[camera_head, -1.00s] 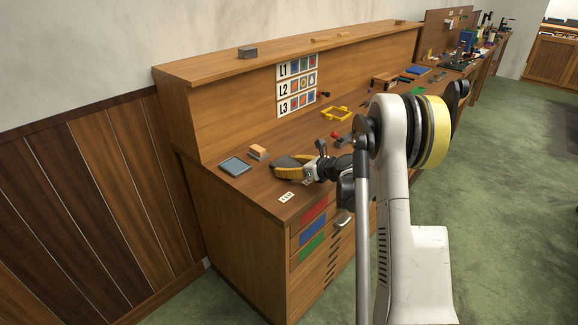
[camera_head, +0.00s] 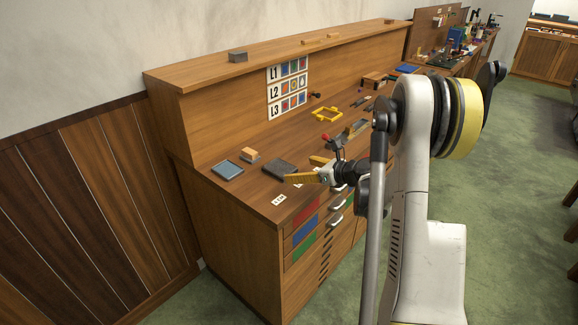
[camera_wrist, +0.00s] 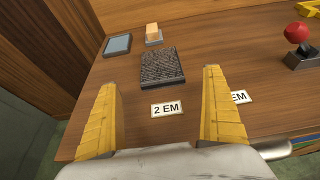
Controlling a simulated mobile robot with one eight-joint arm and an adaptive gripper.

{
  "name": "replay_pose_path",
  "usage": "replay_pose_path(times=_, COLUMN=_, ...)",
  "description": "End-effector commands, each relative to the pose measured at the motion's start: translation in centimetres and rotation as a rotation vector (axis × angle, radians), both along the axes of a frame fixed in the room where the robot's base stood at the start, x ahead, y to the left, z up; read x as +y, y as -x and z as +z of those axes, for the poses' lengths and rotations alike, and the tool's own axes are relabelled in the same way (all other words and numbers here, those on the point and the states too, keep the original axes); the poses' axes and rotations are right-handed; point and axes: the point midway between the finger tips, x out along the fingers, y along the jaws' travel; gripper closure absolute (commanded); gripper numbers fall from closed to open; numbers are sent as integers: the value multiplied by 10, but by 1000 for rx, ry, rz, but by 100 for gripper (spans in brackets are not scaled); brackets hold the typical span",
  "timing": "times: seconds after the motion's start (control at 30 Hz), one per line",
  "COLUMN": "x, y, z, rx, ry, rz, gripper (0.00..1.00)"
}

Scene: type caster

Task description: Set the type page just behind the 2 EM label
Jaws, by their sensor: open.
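The type page (camera_wrist: 162,66) is a dark, speckled square block lying flat on the wooden bench top. It also shows in the head view (camera_head: 279,168). The 2 EM label (camera_wrist: 166,109) is a white card in front of the page, with a narrow strip of bare wood between them. My gripper (camera_wrist: 160,77) is open, with its yellow fingers spread left and right and nothing between them held. In the wrist view the label appears between the fingers and the page just beyond. Another EM label (camera_wrist: 239,97) is partly hidden by the right finger.
A red-knobbed tool (camera_wrist: 297,36) and a yellow frame (camera_head: 327,114) are to the right. A raised panel closes the bench's back.

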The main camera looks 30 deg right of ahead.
Motion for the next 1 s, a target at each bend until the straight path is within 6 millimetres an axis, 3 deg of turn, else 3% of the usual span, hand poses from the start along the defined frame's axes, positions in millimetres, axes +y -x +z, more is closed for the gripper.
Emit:
replay_pose_path(times=0.17, x=-6, y=17, z=10, rx=-1, ry=-3, rz=-3, gripper=4)
replay_pose_path(times=0.27, x=-1, y=13, z=32, rx=-33, ry=-47, rz=-34, gripper=4)
replay_pose_path(times=0.37, x=14, y=-2, z=92, rx=-117, ry=-193, rz=-127, gripper=4)
replay_pose_path(times=0.47, x=32, y=-13, z=179, rx=-228, ry=-471, rz=-280, gripper=4)
replay_pose_path(times=0.5, x=37, y=-11, z=212, rx=-266, ry=-608, rz=-348, gripper=4)
replay_pose_path(times=0.6, x=45, y=5, z=273, rx=-323, ry=-975, rz=-519, gripper=4)
replay_pose_path(times=0.67, x=48, y=22, z=293, rx=-330, ry=-1202, rz=-623, gripper=4)
replay_pose_path(times=0.77, x=58, y=58, z=299, rx=-293, ry=-1583, rz=-809, gripper=4)
replay_pose_path(times=0.83, x=71, y=89, z=284, rx=-232, ry=-1841, rz=-956, gripper=4)
replay_pose_path(times=1.0, x=134, y=178, z=208, rx=29, ry=-2352, rz=-1387, gripper=4)
